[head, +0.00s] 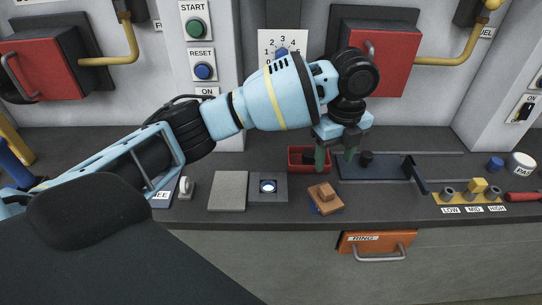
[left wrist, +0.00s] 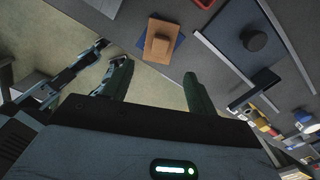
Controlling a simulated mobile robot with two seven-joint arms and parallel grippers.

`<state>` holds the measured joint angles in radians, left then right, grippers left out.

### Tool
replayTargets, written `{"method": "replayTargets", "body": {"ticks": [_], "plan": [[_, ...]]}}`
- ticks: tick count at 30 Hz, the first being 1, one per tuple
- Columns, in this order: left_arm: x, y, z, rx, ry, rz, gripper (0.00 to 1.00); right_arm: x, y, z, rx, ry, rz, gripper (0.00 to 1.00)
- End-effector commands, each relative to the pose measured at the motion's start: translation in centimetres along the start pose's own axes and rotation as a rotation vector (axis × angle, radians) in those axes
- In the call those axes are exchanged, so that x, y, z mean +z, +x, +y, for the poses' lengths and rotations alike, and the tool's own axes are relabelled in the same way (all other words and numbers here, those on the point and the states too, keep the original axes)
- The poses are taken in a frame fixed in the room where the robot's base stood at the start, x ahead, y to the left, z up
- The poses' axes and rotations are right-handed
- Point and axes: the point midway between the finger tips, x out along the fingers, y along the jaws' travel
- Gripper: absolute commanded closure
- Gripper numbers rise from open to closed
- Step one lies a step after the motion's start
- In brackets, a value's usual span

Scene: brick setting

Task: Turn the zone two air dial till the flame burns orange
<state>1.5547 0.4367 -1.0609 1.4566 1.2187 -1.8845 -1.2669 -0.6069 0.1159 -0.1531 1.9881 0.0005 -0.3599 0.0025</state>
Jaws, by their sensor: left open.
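A dial with a blue knob (head: 282,51) sits on a white numbered plate (head: 268,38) on the wall at the back. Digits from 0 to 4 show; my left arm covers its lower right part, and no zone label is readable. My left gripper (head: 335,157) is open and empty, fingers pointing down over the bench, below and right of the dial and well apart from it. Its two green fingers also show in the left wrist view (left wrist: 160,75), with nothing between them. No flame is visible. My right gripper is not in view.
Red doors (head: 42,65) (head: 388,65) with yellow pipes flank the panel with START (head: 196,28) and RESET (head: 204,71) buttons. On the bench are a red tray (head: 295,168), stacked brown and blue blocks (head: 325,196), a dark plate (head: 372,172) and a yellow LOW-MID-HIGH rack (head: 456,200).

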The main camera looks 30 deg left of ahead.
Motion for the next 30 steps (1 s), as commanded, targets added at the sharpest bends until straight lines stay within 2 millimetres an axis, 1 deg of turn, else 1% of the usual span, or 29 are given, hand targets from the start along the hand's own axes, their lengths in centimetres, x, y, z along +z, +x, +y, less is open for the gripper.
{"method": "replayTargets", "body": {"ticks": [2,5,8,9,11,12,14,15,17,19,22,23,24,25,26,27,28,29,30], "plan": [[-0.1,0.0,-0.1,-0.003,-0.001,0.003,0.43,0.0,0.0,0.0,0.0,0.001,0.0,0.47],[-1.2,0.2,-0.7,-0.038,-0.018,0.042,0.43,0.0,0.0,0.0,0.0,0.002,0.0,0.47],[-4.2,0.5,-2.5,-0.131,-0.076,0.161,0.43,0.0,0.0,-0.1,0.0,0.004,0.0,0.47],[-5.9,0.5,-3.5,-0.181,-0.115,0.234,0.43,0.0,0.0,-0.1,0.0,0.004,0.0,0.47],[-8.6,-0.1,-5.0,-0.258,-0.189,0.368,0.43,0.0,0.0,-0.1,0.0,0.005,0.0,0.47],[-10.5,-0.7,-6.0,-0.305,-0.245,0.47,0.43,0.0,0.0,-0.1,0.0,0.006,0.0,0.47],[-12.9,-2.1,-7.3,-0.366,-0.338,0.631,0.43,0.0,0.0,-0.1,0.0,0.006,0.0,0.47],[-14.2,-3.2,-8.0,-0.398,-0.402,0.742,0.43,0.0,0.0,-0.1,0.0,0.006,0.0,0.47],[-15.9,-5.1,-9.0,-0.434,-0.503,0.914,0.43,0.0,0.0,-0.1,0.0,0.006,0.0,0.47],[-17.0,-7.7,-9.9,-0.458,-0.626,1.123,0.43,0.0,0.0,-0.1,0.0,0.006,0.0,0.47],[-17.2,-11.6,-10.7,-0.459,-0.804,1.433,0.43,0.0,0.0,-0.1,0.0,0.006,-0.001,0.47],[-16.9,-12.7,-10.8,-0.451,-0.856,1.528,0.43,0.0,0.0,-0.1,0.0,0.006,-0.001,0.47],[-16.3,-14.1,-10.8,-0.437,-0.927,1.657,0.43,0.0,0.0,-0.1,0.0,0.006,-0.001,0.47],[-15.6,-15.2,-10.8,-0.421,-0.979,1.755,0.43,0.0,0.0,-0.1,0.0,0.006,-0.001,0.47],[-14.8,-16.1,-10.7,-0.404,-1.029,1.852,0.43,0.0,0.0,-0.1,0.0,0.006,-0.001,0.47],[-13.5,-17.3,-10.6,-0.374,-1.095,1.985,0.43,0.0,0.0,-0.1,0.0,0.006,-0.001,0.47],[-12.4,-18.0,-10.3,-0.349,-1.143,2.086,0.43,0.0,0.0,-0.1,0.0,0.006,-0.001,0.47],[-11.1,-18.7,-10.0,-0.321,-1.187,2.188,0.43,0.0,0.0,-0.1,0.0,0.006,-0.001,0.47],[-9.3,-19.3,-9.5,-0.279,-1.245,2.324,0.43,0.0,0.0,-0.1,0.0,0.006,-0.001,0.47]]}}
